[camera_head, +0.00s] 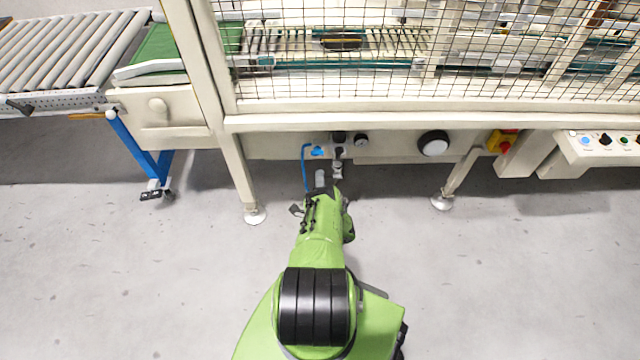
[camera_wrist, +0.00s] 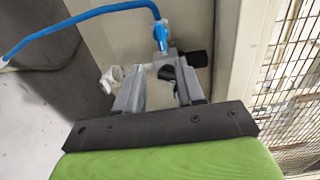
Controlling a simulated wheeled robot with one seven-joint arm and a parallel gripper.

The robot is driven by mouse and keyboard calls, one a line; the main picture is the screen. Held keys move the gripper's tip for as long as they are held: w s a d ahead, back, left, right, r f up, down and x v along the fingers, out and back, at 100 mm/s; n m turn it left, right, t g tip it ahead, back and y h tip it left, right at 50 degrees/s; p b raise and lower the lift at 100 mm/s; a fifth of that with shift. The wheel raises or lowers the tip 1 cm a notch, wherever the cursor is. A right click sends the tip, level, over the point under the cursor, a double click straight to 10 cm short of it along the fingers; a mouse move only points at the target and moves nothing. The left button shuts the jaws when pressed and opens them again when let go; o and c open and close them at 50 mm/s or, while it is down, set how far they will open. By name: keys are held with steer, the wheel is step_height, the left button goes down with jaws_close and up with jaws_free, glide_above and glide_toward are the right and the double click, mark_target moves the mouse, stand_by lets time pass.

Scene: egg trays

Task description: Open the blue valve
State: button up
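The blue valve (camera_head: 318,151) sits on the fittings under the front beam of the caged machine, with a blue hose beside it. In the wrist view the blue part (camera_wrist: 160,36) shows just beyond the fingertips, above a white and grey fitting (camera_wrist: 150,68). My gripper (camera_head: 330,178) reaches up to these fittings from below in the head view. In the wrist view my gripper (camera_wrist: 159,80) has its two grey fingers apart, with a gap between them. A dark round part shows near the right fingertip; whether a finger touches it I cannot tell.
A blue hose (camera_wrist: 75,30) curves left from the valve. The wire-mesh cage (camera_head: 330,80) stands above. Machine legs (camera_head: 236,175) flank the arm. The grey floor (camera_head: 130,280) is clear.

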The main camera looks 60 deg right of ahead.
steer(key=v, duration=0.5)
steer(key=shift+w+b, duration=0.1)
steer(key=shift+b, duration=0.2)
